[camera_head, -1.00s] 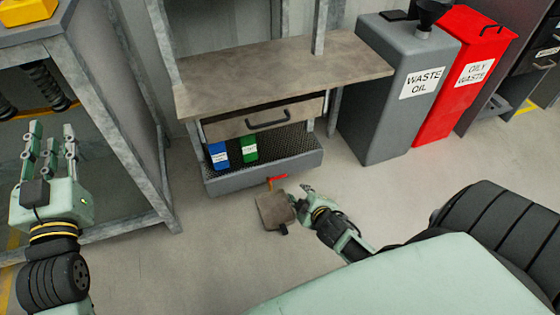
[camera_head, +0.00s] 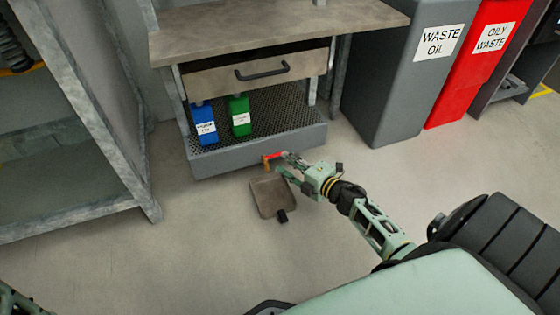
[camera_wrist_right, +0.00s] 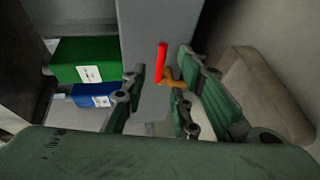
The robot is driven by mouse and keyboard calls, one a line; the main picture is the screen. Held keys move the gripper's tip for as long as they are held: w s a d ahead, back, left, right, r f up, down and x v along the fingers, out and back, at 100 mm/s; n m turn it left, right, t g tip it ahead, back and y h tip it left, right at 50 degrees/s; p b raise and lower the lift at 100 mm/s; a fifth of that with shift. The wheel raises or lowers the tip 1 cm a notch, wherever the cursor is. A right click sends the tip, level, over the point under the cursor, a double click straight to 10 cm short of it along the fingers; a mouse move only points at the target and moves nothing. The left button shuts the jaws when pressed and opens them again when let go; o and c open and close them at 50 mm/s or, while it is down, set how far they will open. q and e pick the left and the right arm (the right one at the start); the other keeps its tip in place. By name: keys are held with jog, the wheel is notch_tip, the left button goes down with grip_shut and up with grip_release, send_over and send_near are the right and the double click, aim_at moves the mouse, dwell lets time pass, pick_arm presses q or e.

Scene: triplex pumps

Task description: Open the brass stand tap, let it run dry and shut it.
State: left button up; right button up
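The brass tap (camera_wrist_right: 175,82) with its red lever (camera_wrist_right: 161,63) sticks out from the front of the grey stand (camera_head: 255,151). In the head view the red lever (camera_head: 272,156) shows at the stand's front edge. My right gripper (camera_head: 284,165) is beside the tap. In the right wrist view its fingers (camera_wrist_right: 170,92) are spread apart, with the tap and lever between them; I cannot tell whether they touch it. Only a small green part of my left gripper or arm (camera_head: 14,301) shows at the bottom left corner.
A brown-grey pan (camera_head: 268,198) lies on the floor below the tap. Blue (camera_head: 203,125) and green (camera_head: 238,116) bottles stand on the grating. The waste oil bin (camera_head: 408,90) and red oily waste bin (camera_head: 480,70) stand at right. The floor at left front is clear.

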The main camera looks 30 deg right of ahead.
aim_at(278, 155)
jog(key=shift+b+x, duration=0.85)
jog(key=shift+x, duration=1.4)
jog(key=shift+c, duration=0.3)
grip_shut()
